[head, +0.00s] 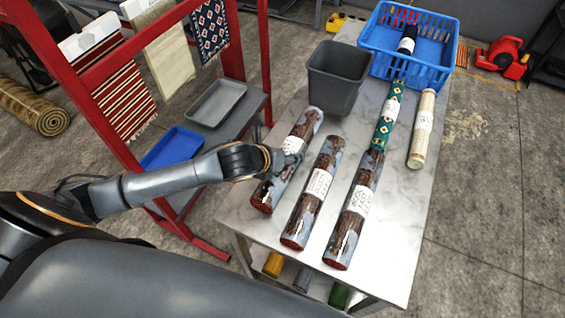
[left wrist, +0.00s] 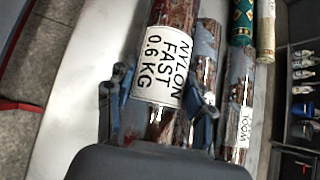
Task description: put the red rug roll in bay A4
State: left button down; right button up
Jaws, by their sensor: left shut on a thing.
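Three similar dark red-brown rolls with patchy grey and white labels lie side by side on the pale marble-look table: a left roll (head: 289,160), a middle roll (head: 313,194) and a right roll (head: 352,211). All show red ends. My left gripper (head: 281,161) is shut on the left roll around its label. In the left wrist view its fingers (left wrist: 160,108) straddle this roll (left wrist: 175,15), whose label reads "NYLON FAST 0.6 KG". I cannot tell whether it is off the table. No bay marked A4 is readable. My right gripper is out of view.
A grey bin (head: 337,78) and blue basket (head: 452,51) holding a dark roll stand at the table's far end. A green patterned roll (head: 387,116) and cream roll (head: 421,130) lie nearby. A red rack frame (head: 97,73) with hanging rugs stands left.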

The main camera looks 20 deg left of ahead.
pick_arm(q)
jog(key=f, duration=0.1)
jog(key=a+f, duration=0.1)
jog(key=f, duration=0.1)
jog(key=shift+s+f, duration=0.2)
jog(key=shift+w+f, duration=0.1)
jog(key=shift+f, duration=0.25)
jog(key=c, duration=0.9)
grip_release()
jog(key=shift+f, duration=0.2)
jog(key=o, duration=0.4)
jog(key=shift+r, duration=0.1)
